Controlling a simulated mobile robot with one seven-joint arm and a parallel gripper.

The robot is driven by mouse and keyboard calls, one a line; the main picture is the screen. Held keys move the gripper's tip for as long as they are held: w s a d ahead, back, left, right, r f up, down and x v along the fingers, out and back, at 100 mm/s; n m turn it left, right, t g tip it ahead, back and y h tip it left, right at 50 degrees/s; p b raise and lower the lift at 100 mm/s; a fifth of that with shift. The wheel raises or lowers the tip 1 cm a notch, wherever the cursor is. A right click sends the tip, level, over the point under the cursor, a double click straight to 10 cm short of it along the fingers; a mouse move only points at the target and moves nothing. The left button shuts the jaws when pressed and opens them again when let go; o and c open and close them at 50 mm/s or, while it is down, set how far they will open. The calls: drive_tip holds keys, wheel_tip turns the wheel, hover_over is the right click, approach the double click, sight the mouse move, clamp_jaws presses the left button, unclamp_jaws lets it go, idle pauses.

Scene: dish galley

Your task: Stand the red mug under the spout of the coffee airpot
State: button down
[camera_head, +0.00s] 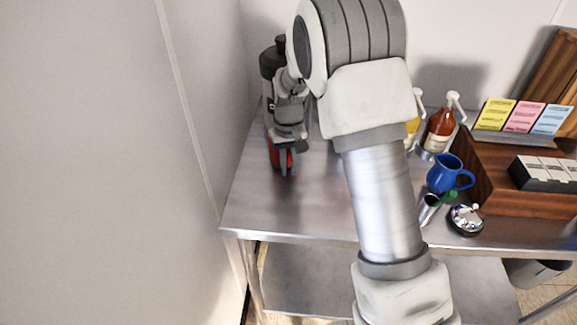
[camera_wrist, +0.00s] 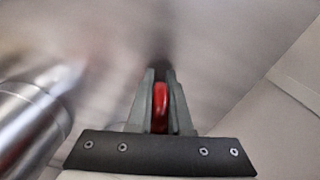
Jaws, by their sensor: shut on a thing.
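The red mug (camera_head: 273,156) is at the back left of the steel table, mostly hidden behind my gripper (camera_head: 283,152). In the wrist view my gripper (camera_wrist: 160,86) is shut on a red part of the mug (camera_wrist: 161,108), which shows between the two fingers. A shiny steel cylinder, likely the airpot (camera_wrist: 28,118), is left of the fingers in the wrist view. The spout cannot be made out, nor whether the mug touches the table.
The steel table (camera_head: 285,212) is clear at its front left, with a wall close on the left.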

drive_tip(key=shift+f+b, duration=0.3)
drive_tip(key=shift+f, duration=0.15)
drive_tip(key=c, duration=0.8)
unclamp_jaws()
drive_tip(key=shift+o, duration=0.2)
wheel_tip(320, 180, up, 17)
drive_tip(key=p, duration=0.2)
drive_tip(key=s+d+r+t, duration=0.1)
drive_tip(key=s+d+r, duration=0.2)
drive_tip(key=s+r, duration=0.3)
drive_tip(key=s+d+m+t, duration=0.1)
drive_tip(key=s+d+t, duration=0.1)
drive_tip(key=s, duration=0.9)
drive_tip(key=s+d+t, duration=0.2)
drive_tip(key=s+d, duration=0.1)
drive_tip(key=s, duration=0.8)
drive_tip(key=shift+d+r+m+t, duration=0.3)
drive_tip(key=shift+r+m, duration=0.05)
drive_tip(key=shift+m, duration=0.05)
